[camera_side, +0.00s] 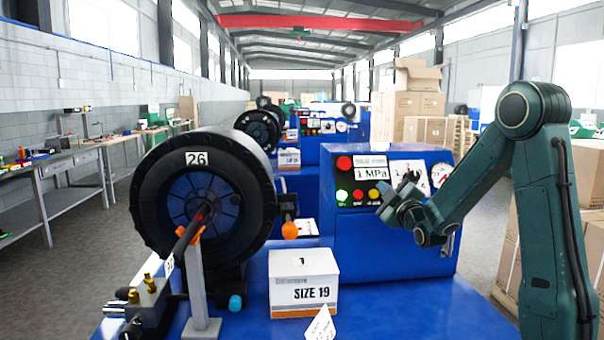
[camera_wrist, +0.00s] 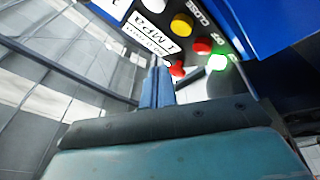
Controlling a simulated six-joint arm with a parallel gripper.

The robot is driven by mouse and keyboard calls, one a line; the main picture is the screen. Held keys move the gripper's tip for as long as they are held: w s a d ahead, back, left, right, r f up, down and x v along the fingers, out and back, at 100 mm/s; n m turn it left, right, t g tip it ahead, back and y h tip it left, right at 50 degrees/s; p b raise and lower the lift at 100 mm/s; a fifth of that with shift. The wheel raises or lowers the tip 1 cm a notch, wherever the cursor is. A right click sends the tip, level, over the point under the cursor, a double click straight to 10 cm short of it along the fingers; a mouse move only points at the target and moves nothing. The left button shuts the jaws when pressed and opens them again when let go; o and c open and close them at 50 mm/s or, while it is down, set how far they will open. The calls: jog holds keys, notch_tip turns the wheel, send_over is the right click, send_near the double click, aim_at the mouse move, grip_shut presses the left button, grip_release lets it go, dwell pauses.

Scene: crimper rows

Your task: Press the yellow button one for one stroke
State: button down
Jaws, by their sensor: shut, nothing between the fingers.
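In the wrist view the yellow button (camera_wrist: 181,25) shows near the top, clear of the fingers. My gripper (camera_side: 384,190) is shut and empty, close in front of the panel, just right of the yellow button in the side view. In the wrist view my gripper's fingertips (camera_wrist: 159,72) show below the yellow button, beside a larger red button (camera_wrist: 177,68). I cannot tell whether they touch the panel.
The panel carries a 1 MPa display (camera_side: 370,174) and a round gauge (camera_side: 441,176). A large black crimper head (camera_side: 150,190) stands left. A white SIZE 19 box (camera_side: 303,277) sits on the blue bench in front. Cartons (camera_side: 425,103) stand behind the panel.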

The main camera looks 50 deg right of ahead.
jog(key=shift+w+d+f, duration=1.05)
jog(key=shift+w+d, duration=0.05)
jog(key=shift+w+d+f, duration=0.5)
dwell(2.9)
dwell(0.4)
jog(key=shift+s+a+r, duration=0.5)
jog(key=shift+s+a, duration=0.05)
jog(key=shift+a+r, duration=0.1)
jog(key=shift+s+a+r, duration=1.25)
jog(key=shift+s+a, duration=0.1)
jog(key=shift+s, duration=0.1)
jog(key=shift+a, duration=0.1)
